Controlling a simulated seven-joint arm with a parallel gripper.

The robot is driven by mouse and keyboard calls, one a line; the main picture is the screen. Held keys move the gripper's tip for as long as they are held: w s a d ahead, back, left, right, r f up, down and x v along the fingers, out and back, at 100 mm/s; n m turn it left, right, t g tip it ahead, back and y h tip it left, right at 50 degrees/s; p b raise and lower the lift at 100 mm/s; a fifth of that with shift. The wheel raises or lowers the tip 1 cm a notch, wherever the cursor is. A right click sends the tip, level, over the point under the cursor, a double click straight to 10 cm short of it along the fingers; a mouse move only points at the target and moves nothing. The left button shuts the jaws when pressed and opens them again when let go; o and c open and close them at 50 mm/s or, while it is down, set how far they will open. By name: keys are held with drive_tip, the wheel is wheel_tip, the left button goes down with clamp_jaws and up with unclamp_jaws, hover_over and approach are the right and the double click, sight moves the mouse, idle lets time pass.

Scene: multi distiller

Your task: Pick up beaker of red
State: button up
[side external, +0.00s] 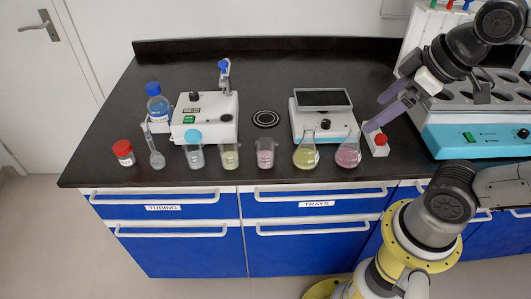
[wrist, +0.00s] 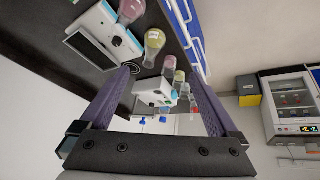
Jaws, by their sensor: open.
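A small beaker of pinkish-red liquid (side external: 265,155) stands upright near the front edge of the black bench in the side view. It sits between a beaker of pale green liquid (side external: 230,156) and a conical flask of yellow liquid (side external: 306,155). A conical flask of pink liquid (side external: 348,154) stands farther right. My gripper (side external: 376,113), with purple fingers, is open and empty above and right of the pink flask, well apart from the red beaker. In the wrist view, the reddish beaker (wrist: 168,66) shows small between the open fingers (wrist: 166,72).
A hotplate (side external: 323,124) and a white device (side external: 204,118) stand behind the glassware. A blue-capped bottle (side external: 157,108), red-capped jar (side external: 124,154) and clear beaker (side external: 194,155) are at left. A teal-fronted bath (side external: 475,141) blocks the right. The front bench strip is narrow.

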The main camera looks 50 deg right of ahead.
drive_tip(key=w+r+n, duration=0.3)
drive_tip(key=w, duration=0.2)
drive_tip(key=n+g, duration=0.5)
drive_tip(key=n, duration=0.1)
hover_over(266, 144)
drive_tip(key=d, duration=0.1)
wheel_tip(266, 144, down, 10)
drive_tip(key=shift+g, duration=0.4)
drive_tip(key=f, duration=0.9)
drive_tip(key=shift+w+a+f, duration=0.2)
drive_tip(key=shift+a+f, duration=0.05)
drive_tip(key=shift+f, duration=0.1)
drive_tip(key=shift+s+a+f, duration=0.1)
drive_tip(key=shift+a+f, duration=0.05)
drive_tip(key=shift+f, duration=1.3)
drive_tip(key=shift+s+a+f, duration=0.1)
drive_tip(key=shift+f, duration=1.3)
drive_tip(key=shift+c, duration=0.3)
drive_tip(key=c, duration=1.4)
